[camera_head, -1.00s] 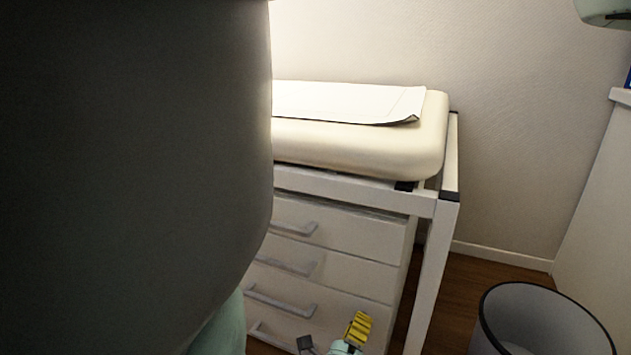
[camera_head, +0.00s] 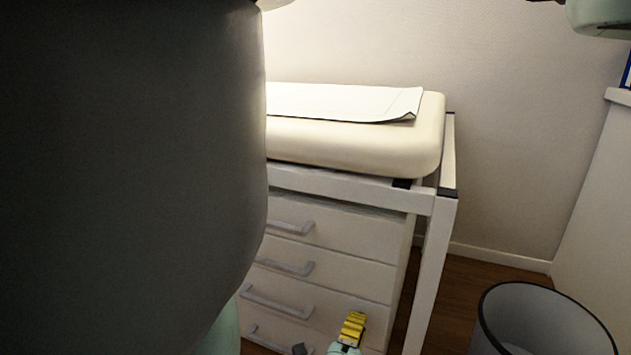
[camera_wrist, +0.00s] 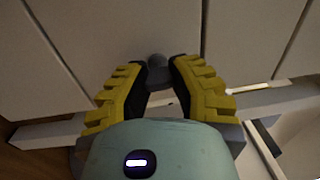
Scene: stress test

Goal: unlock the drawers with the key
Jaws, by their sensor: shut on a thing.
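The white drawer unit (camera_head: 350,243) stands under a padded table, with several grey handles on its closed drawer fronts. My gripper (camera_wrist: 158,75), with yellow ridged fingers, is low in front of the drawers. In the wrist view its fingers are closed around a small dark grey rounded piece (camera_wrist: 156,70), which looks like part of the key. The rest of the key is hidden, and I cannot tell whether it touches the drawer unit or a lock. In the head view one yellow finger (camera_head: 351,328) shows at the bottom edge. No lock is clearly visible.
A cream padded table (camera_head: 350,146) with a white sheet (camera_head: 345,101) stands over the drawers on a white frame, its leg (camera_head: 430,275) just right of them. A dark bin (camera_head: 540,325) stands at lower right. My own dark body hides the left side.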

